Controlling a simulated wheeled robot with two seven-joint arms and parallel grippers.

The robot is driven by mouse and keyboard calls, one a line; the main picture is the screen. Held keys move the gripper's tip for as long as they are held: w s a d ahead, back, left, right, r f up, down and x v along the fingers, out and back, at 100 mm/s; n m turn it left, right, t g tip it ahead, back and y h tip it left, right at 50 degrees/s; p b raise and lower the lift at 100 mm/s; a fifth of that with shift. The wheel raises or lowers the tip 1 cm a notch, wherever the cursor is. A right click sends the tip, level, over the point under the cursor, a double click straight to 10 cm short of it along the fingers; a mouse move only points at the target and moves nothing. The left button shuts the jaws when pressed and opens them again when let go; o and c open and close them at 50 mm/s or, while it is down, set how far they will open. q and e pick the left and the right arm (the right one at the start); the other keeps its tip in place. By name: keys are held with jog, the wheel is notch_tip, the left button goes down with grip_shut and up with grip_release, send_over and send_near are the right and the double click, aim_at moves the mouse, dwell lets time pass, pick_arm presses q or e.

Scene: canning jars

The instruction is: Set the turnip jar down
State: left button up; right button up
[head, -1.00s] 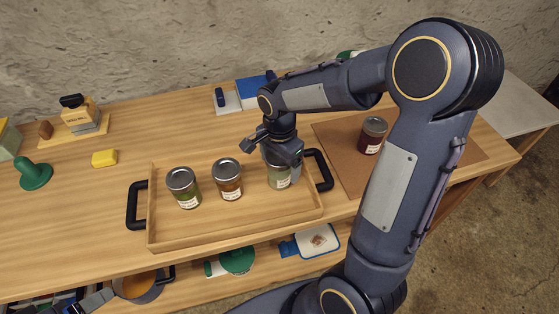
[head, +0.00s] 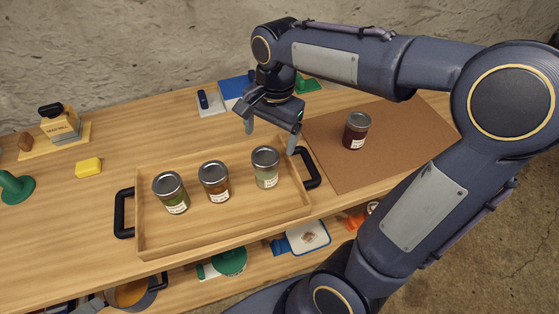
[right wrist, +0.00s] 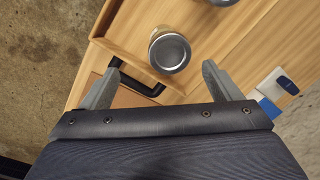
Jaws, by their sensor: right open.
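The turnip jar (head: 265,168), with pale contents, a white label and a grey lid, stands upright at the right end of the wooden tray (head: 215,231). My right gripper (head: 270,135) is open and empty just above and behind it, apart from it. In the right wrist view the jar's lid (right wrist: 169,54) shows between and beyond the open fingers (right wrist: 162,70). A jar with green contents (head: 171,193) and a jar with brown contents (head: 214,182) stand left of it in the tray. My left gripper is not clearly in view.
A dark red jar (head: 356,131) stands on a brown mat (head: 400,125) right of the tray. Black handles (head: 124,214) rise at both tray ends. A yellow block (head: 88,167) lies left. Blue and white items (head: 210,103) lie behind the gripper. A lower shelf holds several things.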

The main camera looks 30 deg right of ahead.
jog(key=s+a+f+n+t+y, duration=0.1)
jog(key=s+a+n+t, duration=0.1)
jog(key=s+n, duration=0.3)
jog(key=s+a+f+n+t+y, duration=0.1)
jog(key=s+a+n+t+y, duration=0.1)
jog(key=s+n, duration=0.4)
jog(key=s+t, duration=0.1)
jog(key=s, duration=0.2)
jog(key=shift+s+a+f, duration=0.2)
jog(key=shift+s+f, duration=0.05)
jog(key=shift+f, duration=0.15)
dwell(0.4)
